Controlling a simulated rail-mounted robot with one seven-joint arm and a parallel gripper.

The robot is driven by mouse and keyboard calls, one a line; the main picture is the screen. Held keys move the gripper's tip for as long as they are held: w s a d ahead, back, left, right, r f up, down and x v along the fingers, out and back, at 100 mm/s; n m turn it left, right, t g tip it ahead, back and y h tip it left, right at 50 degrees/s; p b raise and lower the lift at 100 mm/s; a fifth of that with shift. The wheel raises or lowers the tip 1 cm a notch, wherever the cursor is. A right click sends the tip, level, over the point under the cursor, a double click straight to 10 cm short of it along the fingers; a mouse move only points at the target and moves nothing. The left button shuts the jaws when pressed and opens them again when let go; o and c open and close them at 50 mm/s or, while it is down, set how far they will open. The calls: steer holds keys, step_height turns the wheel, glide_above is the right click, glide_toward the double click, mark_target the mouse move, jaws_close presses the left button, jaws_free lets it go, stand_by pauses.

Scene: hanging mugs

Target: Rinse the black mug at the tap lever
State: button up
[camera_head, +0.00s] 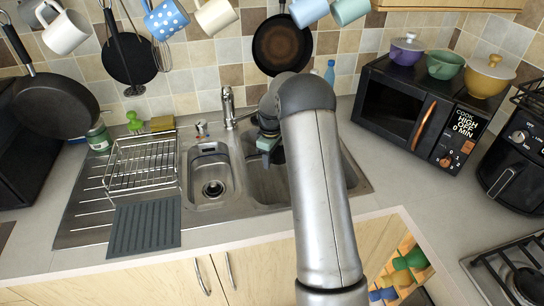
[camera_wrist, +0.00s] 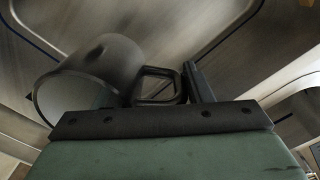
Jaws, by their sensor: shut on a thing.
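The black mug (camera_wrist: 110,65) shows in the wrist view, lying sideways in the picture, with its open mouth toward the lower left. Its handle (camera_wrist: 160,88) points right, toward my gripper's dark finger (camera_wrist: 196,84). In the head view my gripper (camera_head: 266,146) is over the right sink basin (camera_head: 262,184), shut on the black mug. A small dark part of the mug (camera_head: 278,157) shows there; my arm hides the rest. The metal tap (camera_head: 228,106) stands behind the sink, left of my gripper. No running water is visible.
The left basin (camera_head: 211,180) is empty. A wire dish rack (camera_head: 143,165) and grey mat (camera_head: 145,228) lie to its left. Pans and several mugs hang above. A blue bottle (camera_head: 330,72) stands behind my arm. A microwave (camera_head: 420,110) stands at right.

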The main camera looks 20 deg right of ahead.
steer(key=s+a+b, duration=0.2)
steer(key=s, duration=0.5)
steer(key=shift+s, duration=0.35)
steer(key=shift+r, duration=0.1)
stand_by(1.4)
steer(key=s+a+r+p, duration=0.1)
steer(key=s+r, duration=0.3)
steer(key=shift+s+a, duration=0.2)
steer(key=shift+s, duration=0.2)
steer(key=shift+f, duration=0.1)
stand_by(0.5)
